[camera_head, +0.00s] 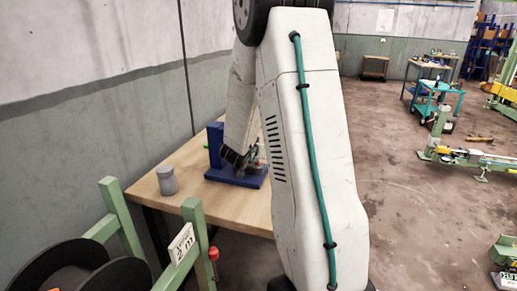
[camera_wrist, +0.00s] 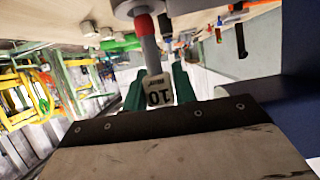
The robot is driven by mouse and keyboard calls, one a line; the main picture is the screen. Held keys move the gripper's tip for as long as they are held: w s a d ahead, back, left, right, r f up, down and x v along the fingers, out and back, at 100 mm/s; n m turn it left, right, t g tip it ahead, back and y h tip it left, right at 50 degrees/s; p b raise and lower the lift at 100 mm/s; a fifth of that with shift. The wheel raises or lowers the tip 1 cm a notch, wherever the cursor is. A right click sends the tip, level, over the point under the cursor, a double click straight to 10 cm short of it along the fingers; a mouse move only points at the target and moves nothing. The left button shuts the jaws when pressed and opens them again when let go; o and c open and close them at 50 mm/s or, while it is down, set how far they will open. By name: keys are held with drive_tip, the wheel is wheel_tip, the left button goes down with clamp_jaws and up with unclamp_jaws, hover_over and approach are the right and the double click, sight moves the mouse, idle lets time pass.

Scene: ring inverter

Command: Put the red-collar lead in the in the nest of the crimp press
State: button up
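The red-collar lead (camera_wrist: 150,48) is a grey rod with a red collar (camera_wrist: 143,24) and a white tag marked 10 (camera_wrist: 160,91). In the wrist view my gripper (camera_wrist: 159,88) has its green fingers on both sides of the tag, shut on the lead. The red collar end reaches a pale metal part (camera_wrist: 128,8) at the top; whether it is seated there cannot be told. The blue crimp press (camera_head: 215,147) stands on the wooden table (camera_head: 190,207). In the head view my gripper (camera_head: 240,160) is over the press base, and the lead is hidden.
A grey cylinder (camera_head: 167,181) stands on the table left of the press. A green frame (camera_head: 120,215) with a 2 m sign (camera_head: 182,243) and black reels (camera_head: 75,272) is in front. A blue panel (camera_wrist: 292,105) is close on the right in the wrist view.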

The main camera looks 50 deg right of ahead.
drive_tip(key=shift+o, duration=1.3)
drive_tip(key=s+a+r+n+t+y, duration=0.15)
drive_tip(key=a+r+n+y, duration=0.35)
drive_tip(key=a, duration=1.1)
drive_tip(key=a+r+n+t+y, duration=0.3)
drive_tip(key=a+r+y, duration=0.35)
drive_tip(key=a, duration=1.05)
drive_tip(key=s+a+n+g+y, duration=0.3)
drive_tip(key=s+a+n, duration=0.1)
drive_tip(key=s+a, duration=0.4)
drive_tip(key=s+d+n+g+h, duration=0.1)
drive_tip(key=s+g, duration=0.4)
drive_tip(key=s, duration=1.2)
drive_tip(key=shift+d+r+n+h, duration=0.25)
drive_tip(key=shift+d+n+h, duration=0.05)
drive_tip(key=shift+d+h, duration=0.3)
drive_tip(key=shift+w, duration=0.1)
